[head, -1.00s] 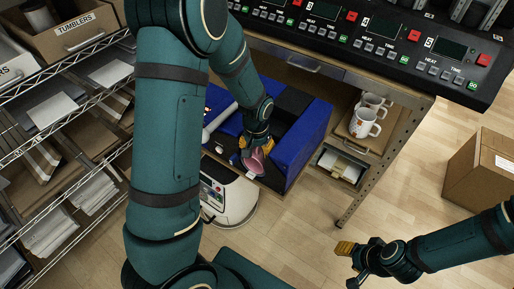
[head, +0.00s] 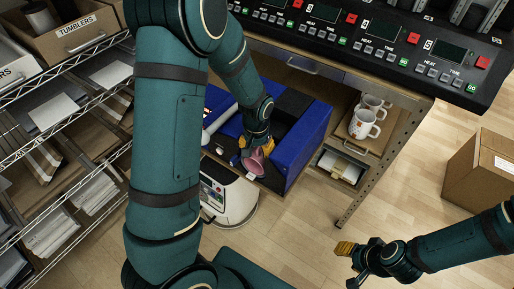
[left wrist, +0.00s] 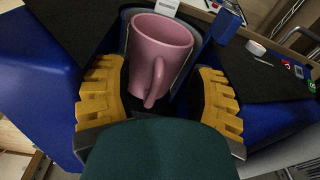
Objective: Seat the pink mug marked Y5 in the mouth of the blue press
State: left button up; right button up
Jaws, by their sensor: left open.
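The pink mug (left wrist: 160,50) stands between my left gripper's fingers, with its open rim and handle toward the left wrist camera. In that view a dark curved wall, the press's mouth (left wrist: 124,38), wraps around its far side. I cannot tell whether the mug is fully down in it. My left gripper (left wrist: 158,98) is open, with a yellow finger on each side of the mug. The blue press (head: 313,143) is under the bench in the head view, with the mug (head: 256,162) at its front. The mark Y5 is not readable. My right gripper (head: 352,265) appears open and empty above the floor.
A white rounded machine (head: 228,197) stands on the floor close to the press. White mugs (head: 363,123) sit on the shelf to the right, above an open drawer (head: 341,167). A wire rack (head: 100,160) is at left, a cardboard box (head: 482,172) at right.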

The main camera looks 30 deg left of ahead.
pick_arm(q)
jog(key=shift+w+r+p, duration=0.1)
jog(key=shift+r+p, duration=0.5)
jog(key=shift+r, duration=0.4)
jog(key=shift+r+p, duration=0.85)
jog(key=shift+r, duration=0.3)
jog(key=o, duration=0.4)
jog(key=shift+r+p, duration=0.3)
jog(key=shift+r, duration=0.1)
jog(key=shift+c, duration=0.2)
jog(key=shift+r+p, duration=0.85)
jog(key=shift+r, duration=0.2)
jog(key=shift+f, duration=0.1)
